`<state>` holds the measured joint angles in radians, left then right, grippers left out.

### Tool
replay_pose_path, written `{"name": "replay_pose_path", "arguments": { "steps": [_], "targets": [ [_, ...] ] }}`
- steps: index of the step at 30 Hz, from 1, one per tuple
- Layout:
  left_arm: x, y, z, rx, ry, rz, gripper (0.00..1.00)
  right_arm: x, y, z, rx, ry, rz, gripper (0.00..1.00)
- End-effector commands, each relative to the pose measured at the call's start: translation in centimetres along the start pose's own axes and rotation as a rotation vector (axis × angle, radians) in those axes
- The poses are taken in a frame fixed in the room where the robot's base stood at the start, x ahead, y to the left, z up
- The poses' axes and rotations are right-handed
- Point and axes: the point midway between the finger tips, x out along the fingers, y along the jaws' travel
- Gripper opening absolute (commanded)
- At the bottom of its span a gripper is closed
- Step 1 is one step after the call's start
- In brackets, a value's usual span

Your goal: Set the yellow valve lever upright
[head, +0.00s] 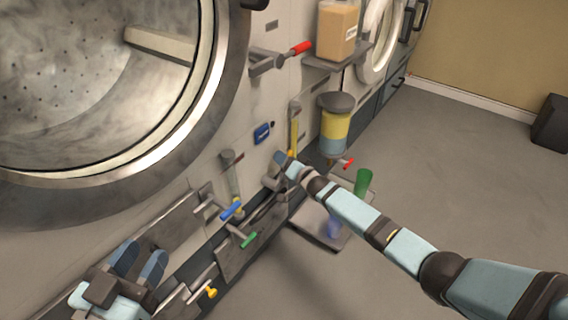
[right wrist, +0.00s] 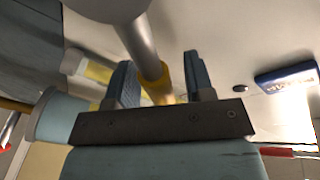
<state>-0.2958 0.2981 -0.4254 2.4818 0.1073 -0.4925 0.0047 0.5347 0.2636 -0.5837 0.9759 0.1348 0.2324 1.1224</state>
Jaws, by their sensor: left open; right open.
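In the right wrist view a grey rod (right wrist: 139,42) with a yellow grip (right wrist: 156,80) passes between the fingers of my right gripper (right wrist: 160,72). The fingers stand apart on either side of it. In the head view this gripper (head: 284,160) is at the machine panel, just below a yellow upright part (head: 294,138). The gripper partly hides the area, so I cannot tell the lever's exact tilt. A second yellow-tipped handle (head: 210,292) sticks out at the lower left. My left gripper (head: 139,260) is open and empty, left of that handle.
Blue (head: 231,210), green (head: 249,240) and red (head: 300,48) handles project from the panel. A yellow-and-blue dispenser (head: 334,126) hangs right of my right gripper. A green cup (head: 363,182) stands below it.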

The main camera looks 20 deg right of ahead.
Motion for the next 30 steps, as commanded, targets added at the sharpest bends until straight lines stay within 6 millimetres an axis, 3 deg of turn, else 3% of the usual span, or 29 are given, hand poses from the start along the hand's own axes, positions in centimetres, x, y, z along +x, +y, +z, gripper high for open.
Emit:
{"name": "replay_pose_path", "arguments": {
  "steps": [11, 18, 25, 30],
  "targets": [
    [0.1, -0.1, -0.1, 0.022, 0.013, -0.002, 0.43, 0.6, 0.0, -0.1, 0.000, 0.000, 0.001, 0.48],
    [0.0, -0.1, -0.1, 0.023, 0.011, -0.001, 0.43, 0.6, 0.0, -0.1, 0.000, 0.000, 0.001, 0.00],
    [0.0, -0.1, -0.4, 0.019, 0.009, 0.002, 0.43, 0.4, -0.2, -0.1, -0.007, 0.002, -0.001, 0.00],
    [-0.1, 0.1, -1.4, -0.031, -0.018, 0.010, 0.43, -1.0, -1.3, 0.1, -0.049, 0.010, -0.008, 0.00]
  ]
}}
